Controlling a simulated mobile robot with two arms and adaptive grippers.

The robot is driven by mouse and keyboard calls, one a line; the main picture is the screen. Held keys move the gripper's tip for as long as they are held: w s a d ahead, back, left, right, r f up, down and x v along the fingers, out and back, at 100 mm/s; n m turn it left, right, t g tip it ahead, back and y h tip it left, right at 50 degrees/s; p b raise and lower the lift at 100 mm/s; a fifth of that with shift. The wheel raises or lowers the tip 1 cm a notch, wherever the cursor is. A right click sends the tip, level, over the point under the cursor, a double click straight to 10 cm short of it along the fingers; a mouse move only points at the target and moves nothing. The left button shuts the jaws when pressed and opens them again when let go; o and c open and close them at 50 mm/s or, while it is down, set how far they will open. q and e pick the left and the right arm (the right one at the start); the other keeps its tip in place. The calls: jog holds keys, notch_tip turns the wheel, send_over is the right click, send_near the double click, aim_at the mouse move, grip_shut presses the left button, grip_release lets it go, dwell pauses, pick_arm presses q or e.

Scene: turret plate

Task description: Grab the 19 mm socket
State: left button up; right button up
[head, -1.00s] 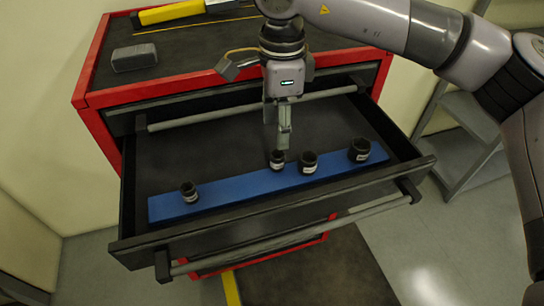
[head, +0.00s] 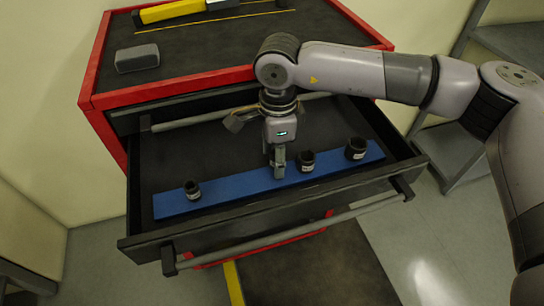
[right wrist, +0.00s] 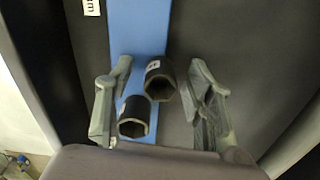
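Several dark sockets stand on a blue rail (head: 235,186) in the open drawer: a small one at the left (head: 192,190), a middle one (head: 306,161) and a large one at the right (head: 355,149). My right gripper (head: 278,168) points down at the rail, left of the middle socket, and covers the second socket from the left. In the right wrist view its fingers (right wrist: 160,88) are apart, with a nearer socket (right wrist: 134,117) and a socket beyond it (right wrist: 159,80) showing between them. The size labels are too small to read. My left gripper is not in view.
The drawer (head: 215,240) is pulled out from a red-edged cabinet (head: 180,85), with a bar handle in front. A grey block (head: 137,58) and a yellow-and-black tool (head: 180,10) lie on top. The drawer floor behind the rail is clear.

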grip_shut()
dwell(0.4)
jog(key=shift+r, duration=0.15)
